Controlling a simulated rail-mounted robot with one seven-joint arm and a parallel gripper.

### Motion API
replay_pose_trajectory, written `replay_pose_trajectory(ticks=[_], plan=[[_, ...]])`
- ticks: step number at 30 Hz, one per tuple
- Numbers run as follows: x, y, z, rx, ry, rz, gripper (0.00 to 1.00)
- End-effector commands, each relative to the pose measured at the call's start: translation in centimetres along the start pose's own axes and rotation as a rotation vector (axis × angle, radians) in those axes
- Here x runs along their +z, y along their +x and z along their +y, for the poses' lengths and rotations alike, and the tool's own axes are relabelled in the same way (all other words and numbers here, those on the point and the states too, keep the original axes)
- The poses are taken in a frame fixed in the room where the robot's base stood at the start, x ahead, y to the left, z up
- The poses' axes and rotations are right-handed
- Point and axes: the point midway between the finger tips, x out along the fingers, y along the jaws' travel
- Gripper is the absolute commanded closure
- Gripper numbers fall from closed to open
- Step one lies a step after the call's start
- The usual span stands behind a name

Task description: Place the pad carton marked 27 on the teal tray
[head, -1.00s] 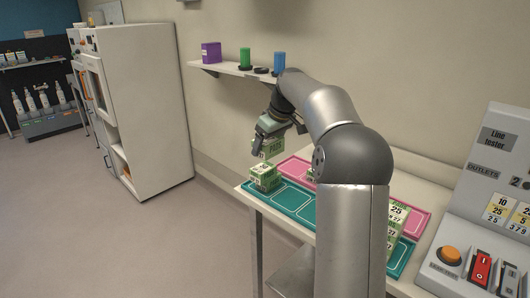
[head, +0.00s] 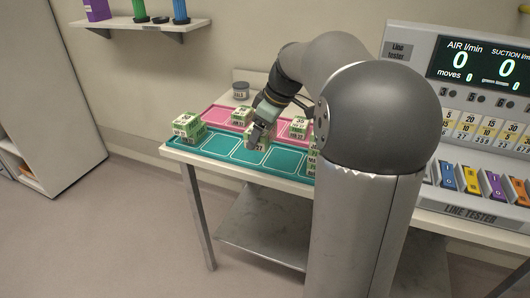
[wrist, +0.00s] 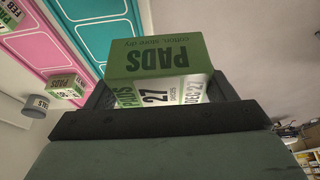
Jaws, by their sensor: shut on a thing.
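The pad carton marked 27 (wrist: 155,75) is green and white and sits between the fingers of my gripper (wrist: 160,105) in the wrist view. In the head view my gripper (head: 262,132) is shut on this carton (head: 257,143), over the middle of the teal tray (head: 230,150). I cannot tell whether the carton touches the tray. Another pad carton (head: 190,126) stands at the left end of the teal tray. A further carton (head: 312,160) at the tray's right is partly hidden by my arm.
A pink tray (head: 217,114) lies behind the teal one and bears several green-white cartons. A small grey jar (head: 241,90) stands behind the trays. The line tester (head: 460,120) is on the right. A wall shelf (head: 150,25) is at upper left.

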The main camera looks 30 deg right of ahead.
Motion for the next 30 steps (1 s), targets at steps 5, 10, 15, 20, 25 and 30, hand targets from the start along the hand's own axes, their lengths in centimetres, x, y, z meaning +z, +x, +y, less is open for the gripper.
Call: replay_pose_trajectory(ticks=[5, 10, 15, 20, 25, 30], plan=[[-1.5, 2.2, 2.8, -0.006, -0.003, 0.001, 0.51], [-3.2, 4.9, 6.2, -0.006, -0.002, 0.001, 0.51], [-3.6, 8.6, 8.5, -0.006, -0.001, 0.0, 0.51], [-3.8, 10.8, 9.9, -0.002, -0.001, 0.001, 0.51], [-3.9, 11.7, 10.4, -0.001, -0.001, 0.001, 0.51], [-3.2, 13.8, 10.7, -0.004, 0.001, -0.001, 0.51]])
